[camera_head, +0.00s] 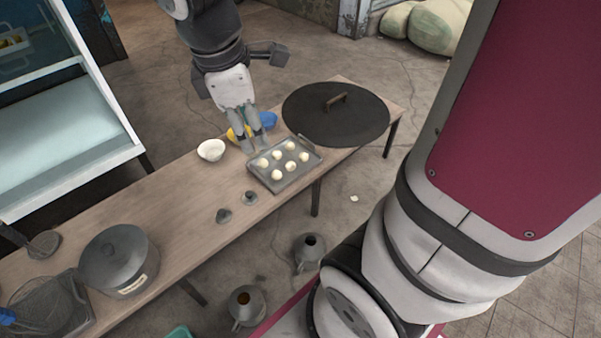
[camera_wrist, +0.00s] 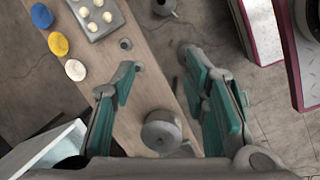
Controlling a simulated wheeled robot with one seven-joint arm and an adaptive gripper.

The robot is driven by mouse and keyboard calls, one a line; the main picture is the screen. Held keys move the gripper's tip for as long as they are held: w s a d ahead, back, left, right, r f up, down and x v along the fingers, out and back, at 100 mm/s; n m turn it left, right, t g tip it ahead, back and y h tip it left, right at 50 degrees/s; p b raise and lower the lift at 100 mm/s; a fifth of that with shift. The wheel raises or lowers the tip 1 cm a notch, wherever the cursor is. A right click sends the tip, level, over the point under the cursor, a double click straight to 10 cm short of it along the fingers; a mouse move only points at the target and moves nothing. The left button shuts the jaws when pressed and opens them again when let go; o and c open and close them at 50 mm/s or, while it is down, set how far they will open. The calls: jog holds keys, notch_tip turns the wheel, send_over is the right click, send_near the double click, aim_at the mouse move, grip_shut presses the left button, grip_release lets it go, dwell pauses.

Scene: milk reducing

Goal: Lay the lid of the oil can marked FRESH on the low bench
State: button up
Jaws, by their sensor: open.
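Two metal oil cans stand on the floor in front of the low bench (camera_head: 185,205). The farther can (camera_head: 309,250) and the nearer can (camera_head: 246,305) both show open tops; I cannot read a FRESH mark on either. Two small grey knobbed pieces that look like can lids lie on the bench, the left one (camera_head: 223,215) and the right one (camera_head: 250,197). In the wrist view they also show, one (camera_wrist: 126,44) near the tray. My gripper (camera_head: 248,146) is open and empty, above the bench by the tray's left end. In the wrist view its fingers (camera_wrist: 160,78) stand wide apart.
A tray (camera_head: 263,184) of dough balls, a white bowl (camera_head: 211,150), yellow and blue bowls and a large dark lid (camera_head: 335,114) occupy the bench's far end. A lidded pot (camera_head: 118,259) and a wire basket stand at the near end.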

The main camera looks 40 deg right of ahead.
jog(key=s+a+r+m+y, duration=0.1)
jog(key=s+a+r+m, duration=0.1)
jog(key=s+m, duration=0.4)
jog(key=s+a+r+m+y, duration=0.1)
jog(key=s+m, duration=0.5)
jog(key=s, duration=0.8)
jog(key=shift+a+r, duration=0.55)
jog(key=shift+a, duration=0.15)
jog(key=shift+s, duration=0.1)
